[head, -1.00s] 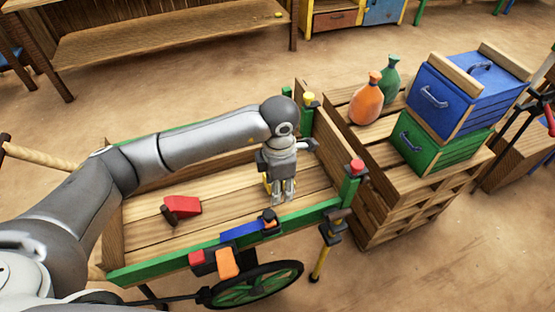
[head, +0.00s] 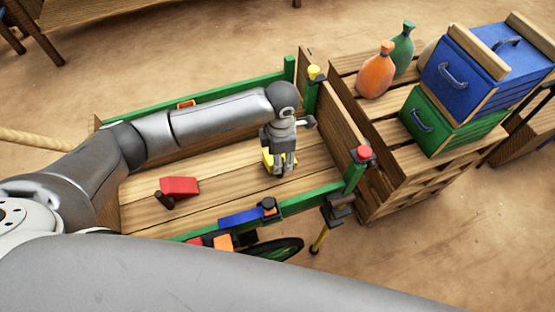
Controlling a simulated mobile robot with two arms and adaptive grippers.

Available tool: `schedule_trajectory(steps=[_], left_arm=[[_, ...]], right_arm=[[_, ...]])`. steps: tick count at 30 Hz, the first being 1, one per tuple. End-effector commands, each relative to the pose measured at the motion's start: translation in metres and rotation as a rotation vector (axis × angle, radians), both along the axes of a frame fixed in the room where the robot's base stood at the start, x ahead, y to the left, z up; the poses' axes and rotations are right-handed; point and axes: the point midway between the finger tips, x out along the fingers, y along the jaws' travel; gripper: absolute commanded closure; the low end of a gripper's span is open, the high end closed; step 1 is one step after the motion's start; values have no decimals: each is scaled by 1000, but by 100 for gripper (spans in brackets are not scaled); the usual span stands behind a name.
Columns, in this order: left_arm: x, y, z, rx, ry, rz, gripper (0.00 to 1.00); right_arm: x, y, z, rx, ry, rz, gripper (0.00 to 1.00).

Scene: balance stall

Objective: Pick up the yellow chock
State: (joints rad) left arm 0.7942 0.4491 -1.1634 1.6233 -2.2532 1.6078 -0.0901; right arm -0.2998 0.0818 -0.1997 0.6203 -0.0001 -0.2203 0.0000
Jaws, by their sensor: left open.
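The yellow chock (head: 266,157) lies on the wooden bed of the cart (head: 215,217), toward its right end. It is partly hidden behind my left gripper. My left gripper (head: 281,170) points down over the cart bed, with its fingers apart, right beside the chock and in front of it in this view. Whether the fingers touch the chock or straddle part of it, I cannot tell. My right gripper is out of view.
A red chock (head: 180,186) with a dark handle lies on the cart bed to the left. Green rails and posts with yellow (head: 313,71) and red (head: 364,152) knobs edge the cart. A pallet stack with bottles (head: 375,72) and crates (head: 465,78) stands right.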

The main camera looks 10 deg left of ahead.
Motion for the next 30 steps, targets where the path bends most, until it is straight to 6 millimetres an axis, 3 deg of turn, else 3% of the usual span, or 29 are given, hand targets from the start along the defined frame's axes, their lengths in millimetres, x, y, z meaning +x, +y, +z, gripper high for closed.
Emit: schedule_trajectory(steps=[5,14,24,30], left_arm=[[-1,0,-25,0,1,1,56],[0,0,-31,-1,0,-1,56],[0,0,-31,-1,0,0,98],[0,0,-31,0,-1,0,100]], right_arm=[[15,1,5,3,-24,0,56],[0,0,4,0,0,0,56],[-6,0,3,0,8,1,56],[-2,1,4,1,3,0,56]])
